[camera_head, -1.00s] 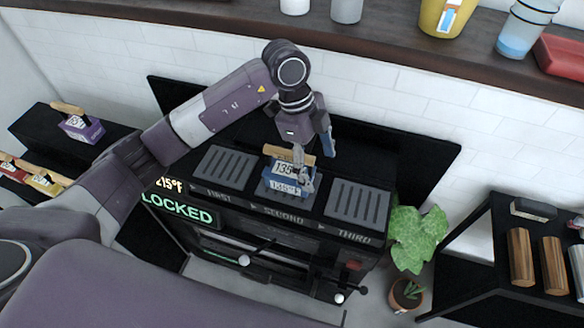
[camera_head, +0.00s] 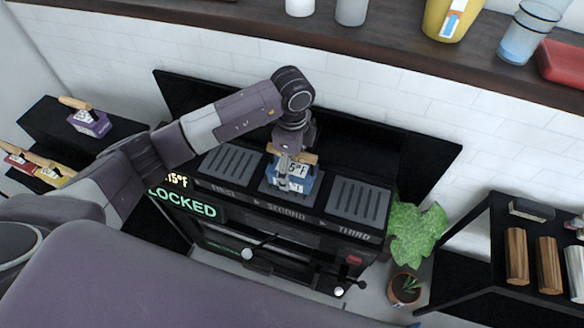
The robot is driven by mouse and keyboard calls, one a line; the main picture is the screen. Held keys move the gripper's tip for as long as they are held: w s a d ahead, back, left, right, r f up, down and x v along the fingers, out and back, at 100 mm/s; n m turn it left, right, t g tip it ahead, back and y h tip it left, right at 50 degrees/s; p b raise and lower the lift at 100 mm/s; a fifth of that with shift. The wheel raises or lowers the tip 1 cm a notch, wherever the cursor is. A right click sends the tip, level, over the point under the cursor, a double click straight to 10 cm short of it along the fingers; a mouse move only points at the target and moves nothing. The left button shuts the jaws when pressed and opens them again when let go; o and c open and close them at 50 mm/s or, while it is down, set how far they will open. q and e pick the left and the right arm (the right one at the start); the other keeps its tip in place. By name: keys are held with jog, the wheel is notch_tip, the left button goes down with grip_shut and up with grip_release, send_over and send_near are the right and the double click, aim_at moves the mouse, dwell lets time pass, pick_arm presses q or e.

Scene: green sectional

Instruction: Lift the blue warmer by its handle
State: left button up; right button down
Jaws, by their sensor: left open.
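The blue warmer (camera_head: 302,183) sits on the middle grate, marked SECOND, of the black machine (camera_head: 262,207). It has a wooden handle (camera_head: 307,158) on top and a white label reading partly "5°F". My left gripper (camera_head: 284,178) is open and comes down from above onto the warmer, at the left part of its handle. The fingers hide part of the handle and label. I cannot tell whether they touch it. My right gripper is not in view.
Grates marked FIRST (camera_head: 231,164) and THIRD (camera_head: 358,201) are empty. A green LOCKED sign (camera_head: 183,203) glows on the front. A purple warmer (camera_head: 90,122) stands on the left shelf. A plant (camera_head: 415,235) stands at right.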

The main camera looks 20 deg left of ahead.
pick_arm(q)
grip_shut()
jog(key=shift+w, duration=0.15)
dwell(0.5)
jog(key=shift+r, duration=0.1)
